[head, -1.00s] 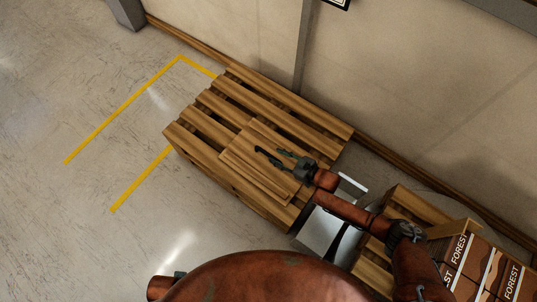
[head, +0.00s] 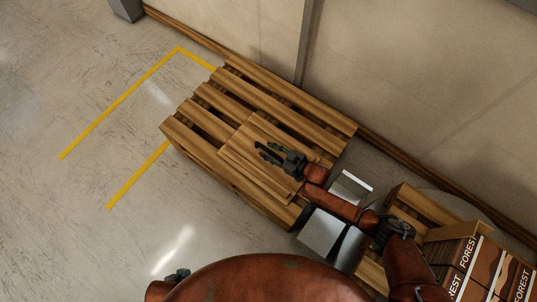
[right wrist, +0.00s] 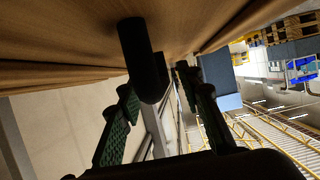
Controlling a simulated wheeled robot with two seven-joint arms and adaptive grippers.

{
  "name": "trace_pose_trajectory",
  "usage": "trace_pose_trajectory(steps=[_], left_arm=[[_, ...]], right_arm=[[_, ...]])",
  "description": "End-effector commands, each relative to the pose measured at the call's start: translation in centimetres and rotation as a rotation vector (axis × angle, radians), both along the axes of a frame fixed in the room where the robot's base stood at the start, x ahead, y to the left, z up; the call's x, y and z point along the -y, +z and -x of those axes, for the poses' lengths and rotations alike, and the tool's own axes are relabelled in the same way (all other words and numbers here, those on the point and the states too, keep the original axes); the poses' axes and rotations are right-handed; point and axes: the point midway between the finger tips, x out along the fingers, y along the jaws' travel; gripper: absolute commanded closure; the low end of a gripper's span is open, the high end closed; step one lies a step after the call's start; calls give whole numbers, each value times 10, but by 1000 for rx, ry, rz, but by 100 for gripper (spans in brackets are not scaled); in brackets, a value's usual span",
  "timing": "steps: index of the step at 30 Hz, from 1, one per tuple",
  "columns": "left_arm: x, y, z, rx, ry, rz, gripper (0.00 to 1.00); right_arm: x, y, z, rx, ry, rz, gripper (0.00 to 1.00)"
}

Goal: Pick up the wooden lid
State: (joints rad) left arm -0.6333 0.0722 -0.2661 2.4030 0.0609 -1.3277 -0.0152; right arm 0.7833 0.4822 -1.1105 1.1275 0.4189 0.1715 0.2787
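The wooden lid (head: 238,152) is a flat board lying on top of a wooden pallet stack in the head view. My right gripper (head: 262,150) is over its middle. In the right wrist view the lid's wooden surface (right wrist: 205,18) fills the top, and a dark cylindrical handle (right wrist: 137,50) stands out from it. The right gripper's green fingers (right wrist: 160,100) are apart on either side of the handle; contact is not clear. A small dark green part, seemingly of my left gripper (head: 178,275), shows at the bottom left of the head view; its fingers cannot be made out.
The pallet (head: 290,100) stands by the wall (head: 400,80). A second pallet (head: 408,205) with boxes labelled FOREST (head: 465,262) is at the lower right. Metal plates (head: 330,232) lie between the two. The floor (head: 70,230) at the left is open, with yellow lines.

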Motion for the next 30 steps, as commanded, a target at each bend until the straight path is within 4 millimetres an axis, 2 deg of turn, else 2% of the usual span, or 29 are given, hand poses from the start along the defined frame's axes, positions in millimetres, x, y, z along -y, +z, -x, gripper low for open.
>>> trace_pose_trajectory(steps=[2, 16, 30], left_arm=[[0, 0, 0, 0, 0, 0, 40], [0, 0, 0, -1, 0, 0, 40], [0, 0, 1, -2, 0, 0, 40]], right_arm=[[0, 0, 0, 0, 0, 0, 68], [0, 0, 0, -1, 0, 1, 100], [0, -1, 0, -1, 0, 1, 100]])
